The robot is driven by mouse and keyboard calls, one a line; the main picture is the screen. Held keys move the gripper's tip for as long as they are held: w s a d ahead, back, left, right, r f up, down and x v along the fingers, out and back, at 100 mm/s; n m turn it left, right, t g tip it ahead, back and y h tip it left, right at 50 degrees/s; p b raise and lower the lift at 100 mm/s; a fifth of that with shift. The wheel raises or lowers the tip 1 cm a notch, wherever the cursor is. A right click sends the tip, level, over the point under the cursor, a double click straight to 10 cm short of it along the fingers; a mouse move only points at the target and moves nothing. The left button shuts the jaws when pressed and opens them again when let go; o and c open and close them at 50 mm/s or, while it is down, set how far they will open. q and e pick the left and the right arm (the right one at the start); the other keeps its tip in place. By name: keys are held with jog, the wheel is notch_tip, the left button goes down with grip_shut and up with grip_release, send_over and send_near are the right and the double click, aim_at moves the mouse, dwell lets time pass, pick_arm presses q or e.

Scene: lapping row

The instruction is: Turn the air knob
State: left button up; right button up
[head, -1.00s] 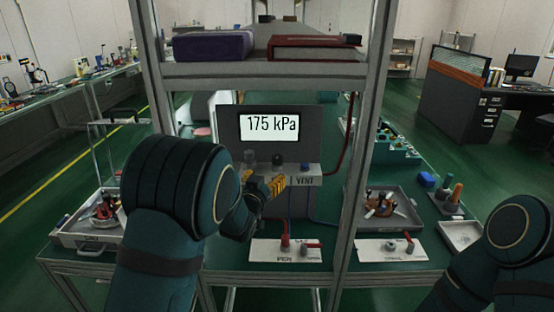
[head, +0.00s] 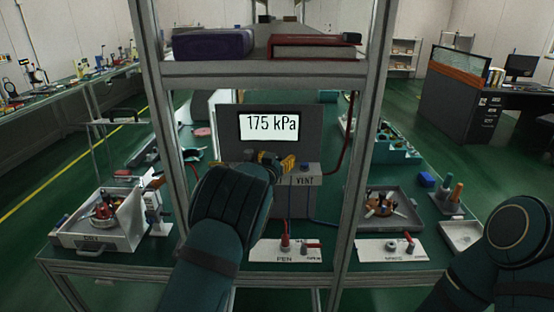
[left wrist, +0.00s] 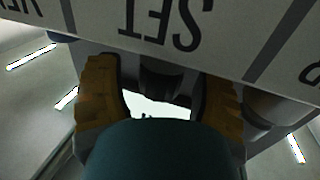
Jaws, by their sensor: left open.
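A grey pressure box with a display (head: 269,127) reading 175 kPa stands behind the rack posts, with a knob ledge (head: 314,171) below the display. My left gripper (head: 272,161) is open at the ledge and covers its middle and left part. In the left wrist view its yellow-brown fingers (left wrist: 160,88) stand on either side of a dark knob (left wrist: 160,80) under the upside-down label SET; contact is unclear. A grey knob (left wrist: 268,106) sits right of the fingers there. The label of the grey knob is cut off.
A metal shelf (head: 265,69) with a purple box (head: 213,44) and a red binder (head: 314,46) is above. Rack posts flank the box. White plates (head: 286,251) with small fittings lie in front on the bench. A tray (head: 96,240) is at left.

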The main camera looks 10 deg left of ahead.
pick_arm(q)
grip_shut()
jog(key=shift+a+h, duration=0.1)
jog(key=shift+h, duration=0.2)
jog(key=shift+m+h, duration=0.3)
jog(key=shift+m, duration=0.1)
jog(key=shift+m+h, duration=0.3)
jog(key=shift+h, duration=0.1)
